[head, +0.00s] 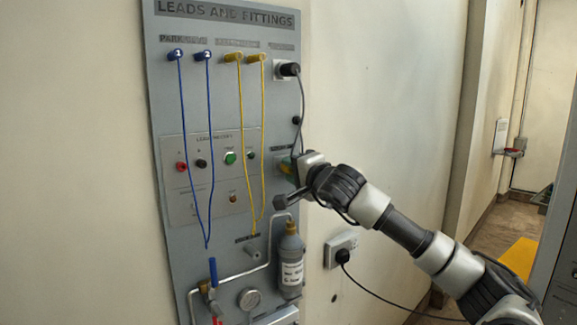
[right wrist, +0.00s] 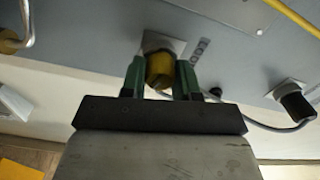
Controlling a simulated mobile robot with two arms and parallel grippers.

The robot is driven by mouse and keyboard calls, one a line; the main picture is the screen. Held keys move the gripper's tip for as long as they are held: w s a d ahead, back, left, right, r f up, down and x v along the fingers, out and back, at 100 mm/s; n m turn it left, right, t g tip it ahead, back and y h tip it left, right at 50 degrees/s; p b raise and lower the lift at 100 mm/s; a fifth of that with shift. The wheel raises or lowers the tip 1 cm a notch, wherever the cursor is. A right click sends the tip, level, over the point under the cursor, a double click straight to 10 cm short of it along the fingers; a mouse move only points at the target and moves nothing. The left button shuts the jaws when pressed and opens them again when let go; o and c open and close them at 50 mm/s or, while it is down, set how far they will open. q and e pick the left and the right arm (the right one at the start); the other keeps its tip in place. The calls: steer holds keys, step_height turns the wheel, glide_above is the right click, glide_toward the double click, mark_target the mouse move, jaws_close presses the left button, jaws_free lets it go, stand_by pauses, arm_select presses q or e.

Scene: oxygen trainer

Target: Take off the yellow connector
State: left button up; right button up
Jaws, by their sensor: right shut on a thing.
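The yellow connector (right wrist: 160,70) sits at a pale square socket plate (right wrist: 165,42) on the grey panel, seen in the right wrist view. My right gripper (right wrist: 160,78) is shut on it, with one green finger on each side. In the head view my right gripper (head: 294,168) is at the panel's right edge, below the black plug, and mostly hides the connector. I cannot tell whether the connector is fully seated in the socket. My left gripper is not in view.
The grey panel (head: 220,110) carries blue leads (head: 182,110) and yellow leads (head: 240,130). A black plug (head: 289,69) with a hanging cable is above my gripper. A grey bottle (head: 290,260) and a pressure gauge (head: 249,298) are below. A wall outlet (head: 341,248) is at lower right.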

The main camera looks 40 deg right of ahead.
steer(key=shift+r+n+p, duration=0.15)
steer(key=shift+n+p, duration=0.15)
steer(key=shift+n, duration=1.5)
steer(key=shift+f, duration=0.2)
steer(key=shift+s+a+b, duration=0.15)
steer(key=shift+s+b, duration=0.85)
steer(key=shift+s, duration=0.2)
steer(key=shift+s+a+b, duration=0.15)
steer(key=shift+s+b, duration=0.8)
steer(key=shift+s, duration=0.2)
